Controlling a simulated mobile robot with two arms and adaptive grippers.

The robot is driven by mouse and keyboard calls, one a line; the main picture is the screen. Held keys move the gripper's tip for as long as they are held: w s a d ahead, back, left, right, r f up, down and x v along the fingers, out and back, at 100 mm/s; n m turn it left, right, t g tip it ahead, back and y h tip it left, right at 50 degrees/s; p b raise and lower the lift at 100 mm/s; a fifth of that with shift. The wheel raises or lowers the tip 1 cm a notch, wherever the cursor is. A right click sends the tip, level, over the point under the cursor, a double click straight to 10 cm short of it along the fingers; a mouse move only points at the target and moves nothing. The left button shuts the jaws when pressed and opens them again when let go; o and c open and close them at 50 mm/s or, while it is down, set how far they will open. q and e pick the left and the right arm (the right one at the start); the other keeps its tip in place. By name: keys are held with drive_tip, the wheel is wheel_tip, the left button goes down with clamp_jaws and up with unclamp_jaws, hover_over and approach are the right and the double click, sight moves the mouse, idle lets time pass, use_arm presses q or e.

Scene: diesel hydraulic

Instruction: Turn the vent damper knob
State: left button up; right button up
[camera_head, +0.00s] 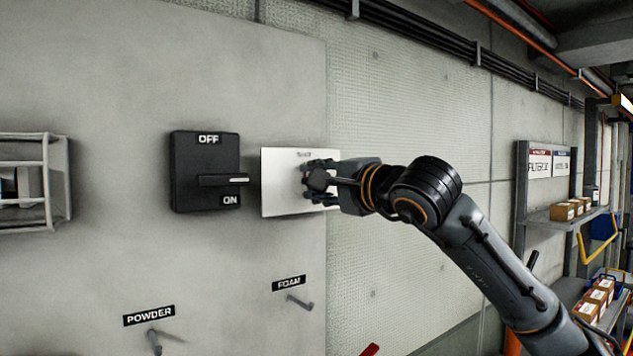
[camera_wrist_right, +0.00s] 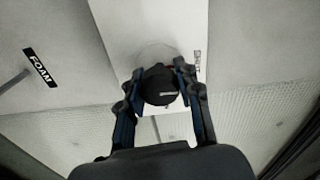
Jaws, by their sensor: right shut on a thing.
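The vent damper knob (camera_wrist_right: 158,84) is a dark round knob with a light mark, on a white plate (camera_head: 282,185) fixed to the wall. My right gripper (camera_head: 318,181) is at the plate, with its fingers around the knob. In the right wrist view my right gripper (camera_wrist_right: 160,88) has one finger on each side of the knob and is shut on it. In the head view the fingers hide most of the knob. The plate's small label is too small to read. My left gripper is not in view.
A black OFF/ON switch box (camera_head: 205,172) with a lever is left of the plate. Hooks labelled POWDER (camera_head: 149,316) and FOAM (camera_head: 289,283) stick out below. A wire basket (camera_head: 57,180) hangs at far left. Shelves with boxes (camera_head: 565,212) stand at the right.

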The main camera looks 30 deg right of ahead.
drive_tip(key=shift+n, duration=0.4)
drive_tip(key=o, duration=1.2)
drive_tip(key=shift+s, duration=0.1)
drive_tip(key=s, duration=0.4)
drive_tip(key=s+d, duration=0.1)
drive_tip(key=s, duration=0.6)
drive_tip(key=shift+s+d, duration=0.3)
drive_tip(key=shift+s, duration=0.05)
